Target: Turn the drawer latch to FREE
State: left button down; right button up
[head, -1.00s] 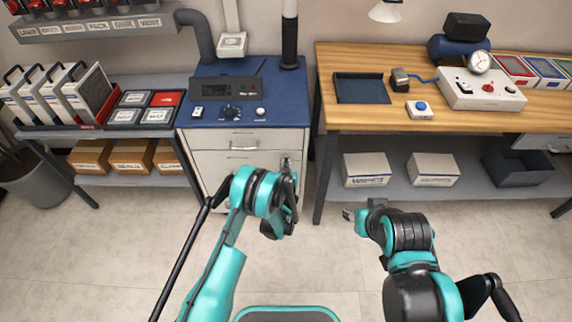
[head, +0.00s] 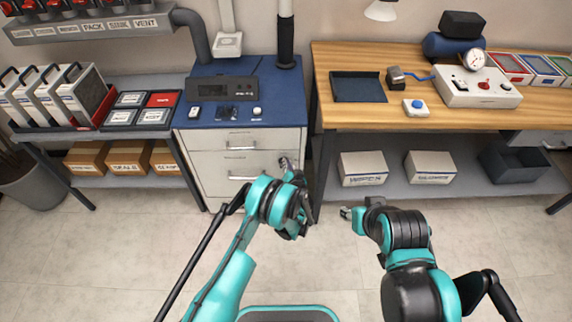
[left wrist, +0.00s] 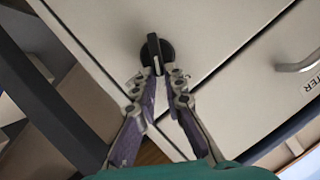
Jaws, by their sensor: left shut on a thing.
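The drawer latch (left wrist: 157,50) is a round black knob with a raised grip bar, on the pale cabinet front in the left wrist view. My left gripper (left wrist: 159,76) has its two fingertips closed about the latch's bar. In the head view my left gripper (head: 288,164) is at the upper right of the drawer cabinet (head: 217,172) and covers the latch. The latch's FREE marking cannot be read in either view. My right gripper (head: 347,213) hangs over the floor to the right, away from the cabinet; its fingers are too small to judge.
The drawer handles (head: 241,148) are left of my left gripper. A wooden workbench (head: 430,115) with a dark leg stands close to the right. A rack with trays and cartons (head: 128,156) is on the left. The floor in front is clear.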

pick_arm(q)
jog(key=shift+d+m, duration=0.1)
jog(key=shift+m, duration=0.2)
dwell(0.4)
jog(key=c, duration=1.6)
grip_release()
jog(key=shift+w, duration=0.1)
notch_tip(320, 180, up, 10)
jog(key=shift+f, duration=0.1)
